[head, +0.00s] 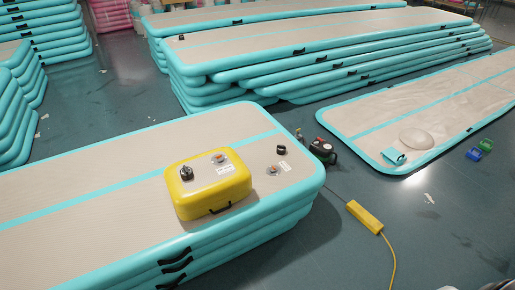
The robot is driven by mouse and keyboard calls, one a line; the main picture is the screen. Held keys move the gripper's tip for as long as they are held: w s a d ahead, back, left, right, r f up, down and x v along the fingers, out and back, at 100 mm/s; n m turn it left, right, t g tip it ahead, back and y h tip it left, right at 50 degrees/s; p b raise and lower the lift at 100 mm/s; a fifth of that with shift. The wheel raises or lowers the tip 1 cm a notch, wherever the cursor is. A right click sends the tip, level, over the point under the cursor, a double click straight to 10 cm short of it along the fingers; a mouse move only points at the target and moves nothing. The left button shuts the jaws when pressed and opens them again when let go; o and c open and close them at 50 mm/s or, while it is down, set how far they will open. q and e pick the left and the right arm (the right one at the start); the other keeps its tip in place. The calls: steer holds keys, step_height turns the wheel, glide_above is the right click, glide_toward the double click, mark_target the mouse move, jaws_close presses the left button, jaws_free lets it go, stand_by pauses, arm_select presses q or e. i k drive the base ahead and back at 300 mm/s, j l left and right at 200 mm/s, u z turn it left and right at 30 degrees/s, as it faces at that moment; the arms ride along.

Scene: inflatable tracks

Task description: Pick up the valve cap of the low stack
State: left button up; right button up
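The low stack (100,165) of inflatable tracks, beige on top with turquoise sides, fills the front left of the head view. A small black cap-like piece (281,150) sits on its top near the right end. I cannot tell for certain that the black piece is the valve cap. A yellow inflatable block (212,192) rests on the stack to the left, with a black knob (187,173) and another round fitting (219,158) on top. Neither of my grippers is in view.
A dark pump-like device (323,151) stands on the floor beyond the stack's right end. A yellow power strip (364,216) with a cable lies to the right. A flat track (365,133) and a larger stack (215,75) lie behind. Floor at the front right is mostly clear.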

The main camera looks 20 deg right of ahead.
mark_target(281, 150)
steer(key=i+l+u, duration=0.1)
steer(key=l+u, duration=0.2)
steer(key=i+l+u, duration=0.1)
steer(key=l+u, duration=0.2)
steer(key=l, duration=0.15)
steer(key=l+u, duration=0.3)
steer(key=i+l, duration=0.05)
steer(key=l, duration=0.05)
